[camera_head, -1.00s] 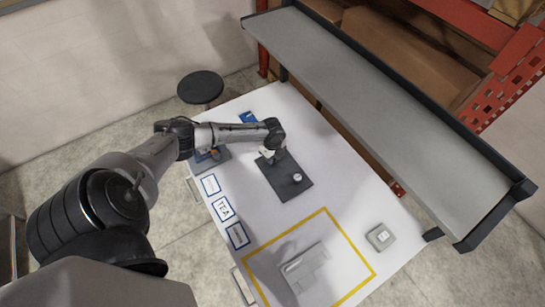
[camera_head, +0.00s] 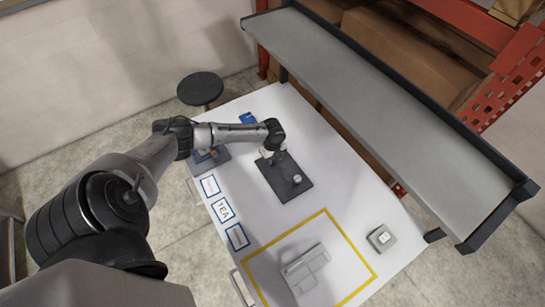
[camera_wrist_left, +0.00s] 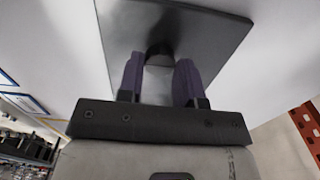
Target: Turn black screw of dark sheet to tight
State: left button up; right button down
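The dark sheet (camera_head: 287,189) lies flat on the white table. In the left wrist view the dark sheet (camera_wrist_left: 218,32) fills the upper middle. A round black screw (camera_wrist_left: 160,50) stands on it at the gap between the purple fingertips of my left gripper (camera_wrist_left: 160,62). The fingers stand apart, one on each side of the screw; I cannot tell whether they touch it. In the head view my left gripper (camera_head: 272,156) is over the sheet's far end, and the arm hides the screw. A pale round knob (camera_head: 297,179) stands on the sheet's nearer part. My right gripper is not in view.
Labelled blue-framed cards (camera_head: 223,209) line the table's left edge. A dark tray-like object (camera_head: 211,158) lies beside my left forearm. A yellow outline (camera_head: 327,213) surrounds a grey device (camera_head: 305,271). A small grey box (camera_head: 381,237) stands at right. A long shelf (camera_head: 365,100) overhangs the back.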

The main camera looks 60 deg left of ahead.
pick_arm(q)
jog(key=o, duration=0.4)
jog(key=shift+o, duration=0.2)
notch_tip(320, 180, up, 12)
jog(key=shift+b, duration=0.4)
dwell(0.4)
